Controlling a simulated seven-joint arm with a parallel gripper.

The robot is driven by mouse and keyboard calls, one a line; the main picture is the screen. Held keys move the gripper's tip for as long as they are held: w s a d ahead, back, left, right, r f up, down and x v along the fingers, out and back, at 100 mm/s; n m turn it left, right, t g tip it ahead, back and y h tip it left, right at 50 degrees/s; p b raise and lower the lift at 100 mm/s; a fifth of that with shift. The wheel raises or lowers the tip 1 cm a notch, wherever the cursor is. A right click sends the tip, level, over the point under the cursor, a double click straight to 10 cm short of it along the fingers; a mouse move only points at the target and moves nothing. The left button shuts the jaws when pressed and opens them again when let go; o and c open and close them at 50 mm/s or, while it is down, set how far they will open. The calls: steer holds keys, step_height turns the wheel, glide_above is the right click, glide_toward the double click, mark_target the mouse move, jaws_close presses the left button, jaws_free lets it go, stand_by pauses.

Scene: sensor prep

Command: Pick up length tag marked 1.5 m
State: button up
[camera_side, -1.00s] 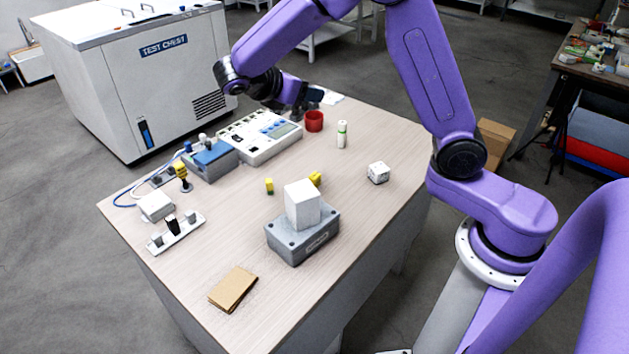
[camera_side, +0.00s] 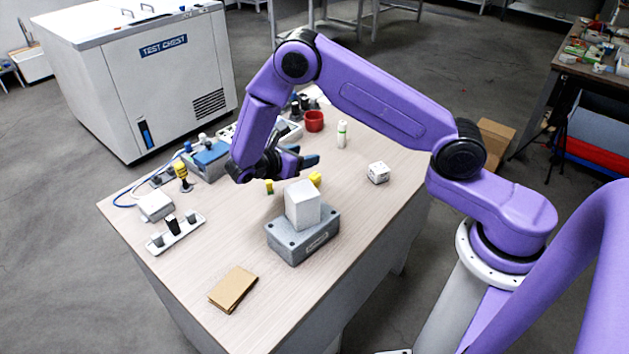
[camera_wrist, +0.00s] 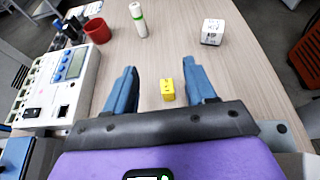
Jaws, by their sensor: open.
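Two small yellow tags lie on the table in the side view, one (camera_side: 269,186) left of the white block and one (camera_side: 315,179) just behind it. One yellow tag (camera_wrist: 167,90) shows in the wrist view, between my fingers in the picture; its dark marking is too small to read. I cannot tell which tag is marked 1.5 m. My gripper (camera_side: 303,156) is above the table near the tags, its blue fingers apart. In the wrist view my gripper (camera_wrist: 162,78) is open and empty, touching nothing visible.
A white block (camera_side: 303,205) stands on a grey box (camera_side: 300,242) close to the tags. A red cup (camera_side: 314,121), a white-green tube (camera_side: 342,134) and a white cube (camera_side: 377,172) stand behind and right. A metering device (camera_wrist: 65,75) lies left in the wrist view.

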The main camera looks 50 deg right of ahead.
glide_toward(313, 176)
steer(key=shift+f+x, duration=0.15)
steer(key=shift+x, duration=1.2)
steer(key=shift+f+x, duration=0.2)
steer(key=shift+x, duration=1.1)
steer(key=x, duration=0.4)
steer(key=shift+d+f, duration=0.3)
jaws_close()
